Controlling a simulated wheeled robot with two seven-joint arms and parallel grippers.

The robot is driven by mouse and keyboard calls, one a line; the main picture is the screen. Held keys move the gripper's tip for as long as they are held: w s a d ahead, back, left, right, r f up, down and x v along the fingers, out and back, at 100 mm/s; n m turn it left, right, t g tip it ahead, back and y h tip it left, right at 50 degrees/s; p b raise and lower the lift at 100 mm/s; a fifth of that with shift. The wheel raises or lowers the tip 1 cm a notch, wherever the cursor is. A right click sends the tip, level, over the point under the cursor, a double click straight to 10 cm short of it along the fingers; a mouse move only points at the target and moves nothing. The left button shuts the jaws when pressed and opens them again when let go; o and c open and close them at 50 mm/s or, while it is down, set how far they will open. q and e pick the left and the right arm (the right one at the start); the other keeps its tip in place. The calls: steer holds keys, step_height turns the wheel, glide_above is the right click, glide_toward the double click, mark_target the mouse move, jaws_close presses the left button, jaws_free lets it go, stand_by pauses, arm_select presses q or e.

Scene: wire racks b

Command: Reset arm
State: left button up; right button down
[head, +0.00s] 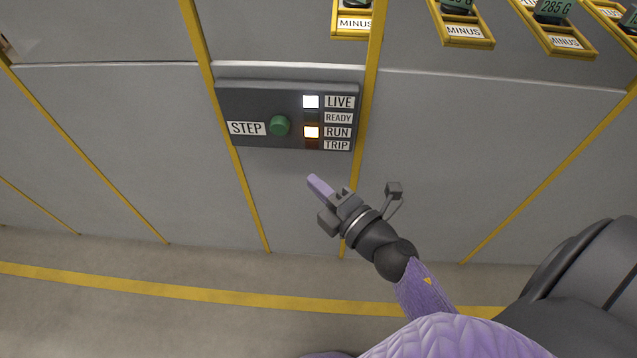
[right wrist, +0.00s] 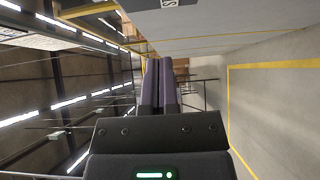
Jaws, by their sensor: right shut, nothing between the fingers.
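My right gripper (head: 320,187) is below the dark control panel in the head view, apart from it, with its purple fingers together and nothing between them. In the right wrist view its two purple fingers (right wrist: 158,85) lie side by side, closed. The right arm comes in from the lower right of the head view. My left gripper is not in view.
A dark panel (head: 232,103) on the grey cabinet front (head: 440,140) has a green STEP button (head: 279,126) and lamps; LIVE is lit white and RUN amber. Yellow-framed MINUS trays (head: 467,43) jut out above. Grey floor with a yellow line (head: 200,289) lies in front.

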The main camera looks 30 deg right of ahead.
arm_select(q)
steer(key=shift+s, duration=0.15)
arm_select(e)
steer(key=s+d+f+m+g+h+p, duration=0.1)
steer(key=s+f+m+g+h+p, duration=0.15)
steer(key=s+f+m, duration=0.4)
steer(key=s+f+m+g+h+p, duration=0.1)
steer(key=s+f+m+g+p, duration=0.2)
steer(key=f, duration=0.6)
arm_select(q)
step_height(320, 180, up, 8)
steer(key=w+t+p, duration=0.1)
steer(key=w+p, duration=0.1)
steer(key=p, duration=0.1)
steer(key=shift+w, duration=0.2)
arm_select(e)
steer(key=s+d+f+m+g, duration=0.1)
steer(key=s+f+m+g, duration=0.1)
steer(key=s, duration=0.7)
steer(key=s+d+f+m+g, duration=0.1)
steer(key=s+f+m+g, duration=0.2)
steer(key=s+g, duration=0.3)
steer(key=s+d+f+m+g+h, duration=0.1)
steer(key=s+f+m+g, duration=0.2)
steer(key=s, duration=1.1)
steer(key=shift+s+f+g, duration=0.15)
steer(key=shift+f+g, duration=0.65)
steer(key=shift+g, duration=0.05)
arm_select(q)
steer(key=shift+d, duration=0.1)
